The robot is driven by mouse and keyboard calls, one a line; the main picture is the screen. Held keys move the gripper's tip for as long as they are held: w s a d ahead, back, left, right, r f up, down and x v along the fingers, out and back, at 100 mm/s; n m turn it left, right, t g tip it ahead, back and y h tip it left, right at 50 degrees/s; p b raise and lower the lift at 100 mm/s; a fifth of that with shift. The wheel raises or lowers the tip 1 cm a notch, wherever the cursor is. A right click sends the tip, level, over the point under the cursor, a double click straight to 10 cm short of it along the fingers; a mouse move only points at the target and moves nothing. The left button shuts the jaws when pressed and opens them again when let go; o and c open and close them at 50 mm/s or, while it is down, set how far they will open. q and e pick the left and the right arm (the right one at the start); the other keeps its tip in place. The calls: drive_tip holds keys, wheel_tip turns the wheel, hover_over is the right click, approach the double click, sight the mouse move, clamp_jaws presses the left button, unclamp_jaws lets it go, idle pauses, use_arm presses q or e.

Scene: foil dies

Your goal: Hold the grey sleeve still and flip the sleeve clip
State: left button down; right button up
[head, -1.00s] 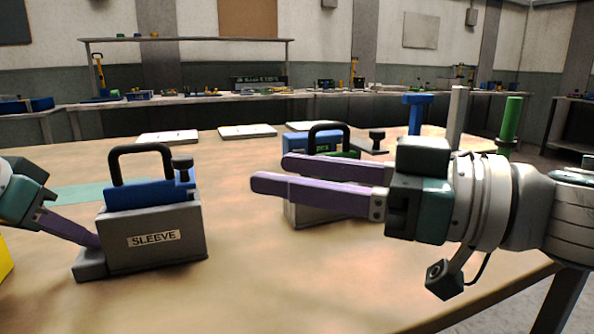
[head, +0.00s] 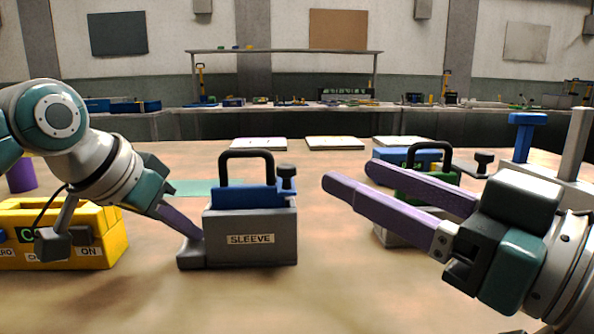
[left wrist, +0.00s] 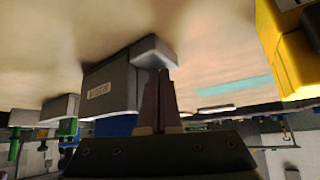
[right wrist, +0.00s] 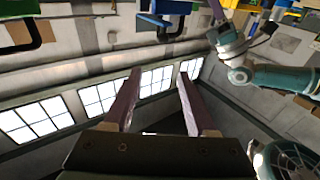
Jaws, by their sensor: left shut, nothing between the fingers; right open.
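The grey sleeve (head: 250,221) is a block labelled SLEEVE with a low foot at its left, upright on the table. A blue part (head: 250,197) with a black loop handle (head: 247,154) sits in its top. A dark knobbed piece (head: 287,177) stands at its top right; I cannot tell whether this is the clip. My left gripper (head: 198,234) is shut and empty, its fingertips down at the sleeve's foot; contact is not certain. The left wrist view shows the sleeve (left wrist: 108,88) beyond the fingers. My right gripper (head: 350,172) is open, empty and raised, right of the sleeve.
A yellow box (head: 105,232) with labelled buttons stands left of the sleeve. Another grey block with a green top (head: 425,187) is partly behind my right gripper. A blue T-shaped post (head: 524,135) is at the right. The table (head: 200,300) in front is clear.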

sight(291, 171)
drive_tip(key=w+a+h, duration=0.1)
drive_tip(key=w+a, duration=0.1)
drive_tip(key=w, duration=0.1)
drive_tip(key=w+a+f+m+h, duration=0.1)
drive_tip(key=w+a, duration=0.1)
drive_tip(key=w, duration=0.1)
drive_tip(key=w+a+m+h, duration=0.1)
drive_tip(key=w+a, duration=0.2)
drive_tip(key=shift+w+f+t+h, duration=0.15)
drive_tip(key=shift+w+t+h, duration=0.15)
drive_tip(key=shift+t+h, duration=0.1)
drive_tip(key=shift+c, duration=0.3)
clamp_jaws()
idle(1.2)
